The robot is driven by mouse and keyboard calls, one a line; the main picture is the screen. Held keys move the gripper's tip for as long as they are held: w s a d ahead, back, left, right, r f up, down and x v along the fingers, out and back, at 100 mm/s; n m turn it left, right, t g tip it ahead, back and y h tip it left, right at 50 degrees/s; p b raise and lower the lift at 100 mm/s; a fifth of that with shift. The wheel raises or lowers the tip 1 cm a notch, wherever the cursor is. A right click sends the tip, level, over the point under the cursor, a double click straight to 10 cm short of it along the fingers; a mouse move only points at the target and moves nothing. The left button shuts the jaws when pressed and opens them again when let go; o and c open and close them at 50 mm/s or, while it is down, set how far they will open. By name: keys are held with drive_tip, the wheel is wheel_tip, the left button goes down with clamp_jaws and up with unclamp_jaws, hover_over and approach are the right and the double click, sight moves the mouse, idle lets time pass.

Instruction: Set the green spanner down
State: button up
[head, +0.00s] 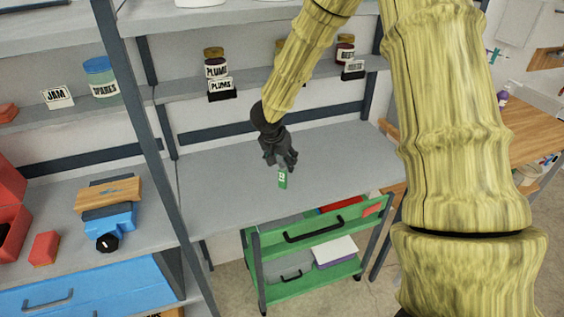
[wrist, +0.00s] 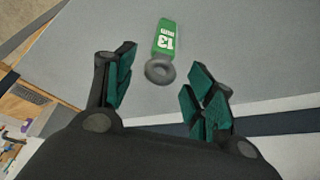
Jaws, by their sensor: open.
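The green spanner (wrist: 165,42) has a green handle marked "13 mm" and a grey ring end. In the wrist view it lies on the grey shelf surface, ahead of and between the spread fingers, touching neither. In the head view only its green part (head: 282,180) shows, just below my gripper (head: 281,162); the ring end is hidden there. My gripper is open and empty, and its teal-padded fingers (wrist: 161,92) stand apart in the wrist view. The grey shelf (head: 225,190) bears the spanner near its front edge.
A blue tool (head: 108,220) and a red block (head: 44,248) lie on the left bench. The grey shelf around the spanner is clear.

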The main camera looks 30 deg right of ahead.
drive_tip(key=v, duration=1.1)
drive_tip(key=shift+b, duration=0.4)
idle(0.9)
